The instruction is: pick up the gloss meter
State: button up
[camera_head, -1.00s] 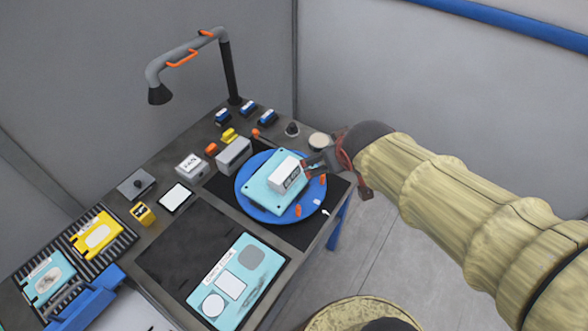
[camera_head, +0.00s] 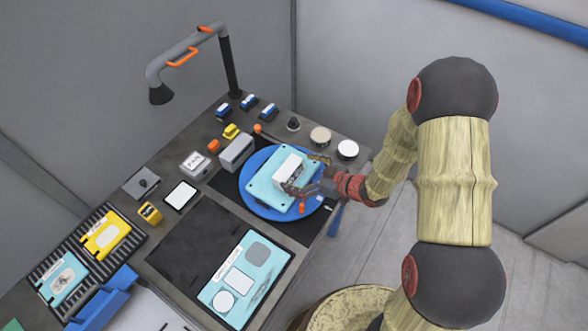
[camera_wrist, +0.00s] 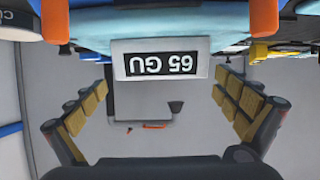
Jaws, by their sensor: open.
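The gloss meter is a small white box (camera_head: 287,167) lying on a teal panel (camera_head: 262,186), which rests on a blue round turntable (camera_head: 249,204). In the wrist view the meter (camera_wrist: 128,60) is upside down, its dark display reading "65 GU". My gripper (camera_head: 303,176) is at the right side of the meter in the head view, its fingers partly covering the meter's near end. In the wrist view my open gripper (camera_wrist: 160,98) has its fingers spread wide, one on each side of the meter with clear gaps. Contact with the meter does not show.
Orange clips (camera_head: 302,208) stand around the turntable rim. A grey block (camera_head: 236,152) is left of it; round discs (camera_head: 347,149) and a dark knob (camera_head: 293,124) lie behind. A lamp (camera_head: 190,60) arches over the back. A second teal panel (camera_head: 256,282) lies in front.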

aim_at(282, 166)
jog(key=shift+a+f, duration=0.3)
jog(key=shift+a, duration=0.25)
jog(key=x, duration=0.7)
jog(key=shift+w+r+b, duration=0.3)
jog(key=shift+r, duration=0.1)
jog(key=shift+c, duration=1.2)
jog(key=c, duration=1)
jog(key=shift+c, duration=0.5)
jog(key=shift+r, duration=0.15)
jog(key=shift+c, duration=0.4)
